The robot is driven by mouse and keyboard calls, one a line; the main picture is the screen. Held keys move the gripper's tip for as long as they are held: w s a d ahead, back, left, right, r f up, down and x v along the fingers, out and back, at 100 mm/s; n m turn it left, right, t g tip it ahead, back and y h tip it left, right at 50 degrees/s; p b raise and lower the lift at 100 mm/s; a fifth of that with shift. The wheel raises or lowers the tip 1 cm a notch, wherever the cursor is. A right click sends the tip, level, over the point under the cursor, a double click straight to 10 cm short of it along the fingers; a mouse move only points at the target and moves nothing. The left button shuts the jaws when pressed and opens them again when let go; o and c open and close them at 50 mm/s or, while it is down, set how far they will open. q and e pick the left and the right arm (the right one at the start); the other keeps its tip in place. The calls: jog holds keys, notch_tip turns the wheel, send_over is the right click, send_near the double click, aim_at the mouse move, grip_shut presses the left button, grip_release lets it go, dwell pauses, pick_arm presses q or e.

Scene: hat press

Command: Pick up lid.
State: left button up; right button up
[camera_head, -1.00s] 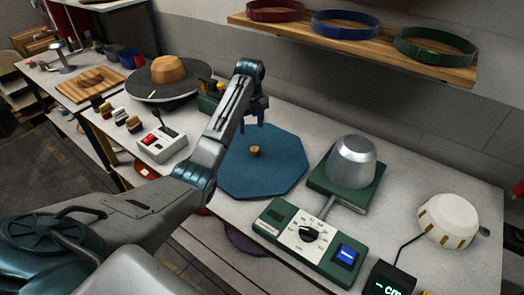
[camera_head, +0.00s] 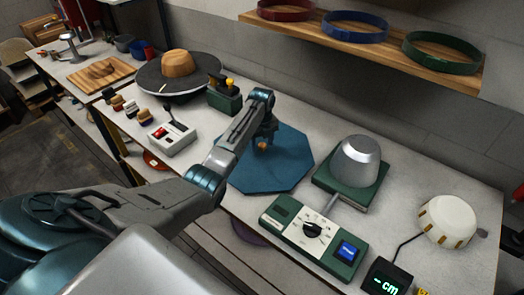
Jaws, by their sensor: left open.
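The lid is a blue octagonal plate (camera_head: 270,174) lying flat on the light worktop, with a small wooden knob (camera_head: 262,145) at its middle. My left gripper (camera_head: 264,139) is open and low over the lid, with its fingers down at the knob. The fingers partly hide the knob, and I cannot tell whether they touch it. My right gripper is not in view.
A green press base (camera_head: 350,190) with a metal dome (camera_head: 358,160) stands right of the lid. A control box (camera_head: 310,237) is in front. A brimmed hat form (camera_head: 176,74) and a switch box (camera_head: 172,138) are left. A shelf (camera_head: 435,68) with bands hangs above.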

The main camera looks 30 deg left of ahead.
pick_arm(q)
jog(key=shift+w, duration=0.1)
jog(key=c, duration=0.3)
grip_shut()
